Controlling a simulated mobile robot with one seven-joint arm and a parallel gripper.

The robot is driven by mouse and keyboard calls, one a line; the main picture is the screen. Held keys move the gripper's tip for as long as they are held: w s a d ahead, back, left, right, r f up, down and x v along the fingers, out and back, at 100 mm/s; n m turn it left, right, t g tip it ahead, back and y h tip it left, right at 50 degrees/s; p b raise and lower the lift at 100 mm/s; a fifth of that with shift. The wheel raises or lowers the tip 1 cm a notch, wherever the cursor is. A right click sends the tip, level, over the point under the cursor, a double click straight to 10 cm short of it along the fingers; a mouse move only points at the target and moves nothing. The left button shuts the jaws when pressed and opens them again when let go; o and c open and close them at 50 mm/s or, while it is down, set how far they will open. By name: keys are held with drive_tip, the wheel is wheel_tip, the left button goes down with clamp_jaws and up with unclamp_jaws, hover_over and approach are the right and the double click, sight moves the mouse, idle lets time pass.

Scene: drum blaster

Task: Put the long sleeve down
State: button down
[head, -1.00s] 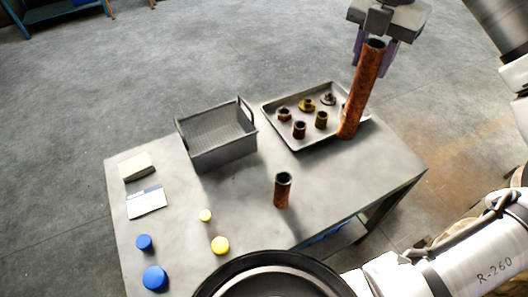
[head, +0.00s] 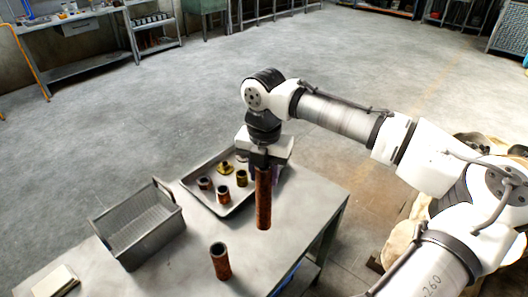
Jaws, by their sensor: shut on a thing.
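The long sleeve (head: 263,200) is a rusty brown tube hanging upright below my gripper (head: 262,160). My gripper is shut on its upper end, and the arm comes in from the right. The sleeve's lower end appears at the table top (head: 290,222), just in front of the tray; I cannot tell whether it touches. A shorter rusty sleeve (head: 220,261) stands upright on the table, nearer and to the left. The gripper's fingers are partly hidden behind the sleeve top.
A grey metal tray (head: 222,212) with several small sleeves and fittings lies behind the long sleeve. A pale block (head: 55,282) lies at the lower left. The table is bare right of the short sleeve.

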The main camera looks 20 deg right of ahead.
drive_tip(key=shift+f, duration=2.45)
drive_tip(key=c, duration=0.9)
unclamp_jaws()
drive_tip(key=shift+f, duration=0.15)
drive_tip(key=shift+c, duration=0.2)
wheel_tip(320, 180, up, 12)
